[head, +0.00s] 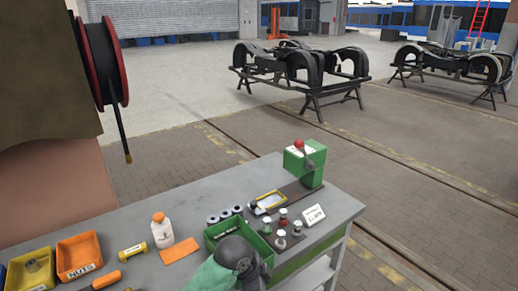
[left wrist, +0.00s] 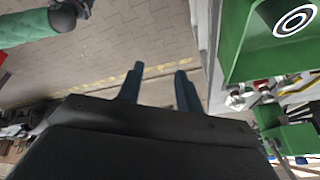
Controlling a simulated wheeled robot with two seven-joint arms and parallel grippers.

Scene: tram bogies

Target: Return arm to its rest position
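My left gripper (left wrist: 160,80) shows in the left wrist view with its two dark fingers apart. Nothing is between them, and paved floor with a faded yellow line lies behind them. In the head view, a green and dark grey arm link of mine reaches in at the bottom middle, over the front of the workbench (head: 110,240). It covers part of a green bin (head: 212,240). No fingers show in the head view. My right gripper is in neither view.
A hose reel (head: 102,60) hangs left. Bogie frames (head: 300,68) stand beyond clear floor.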

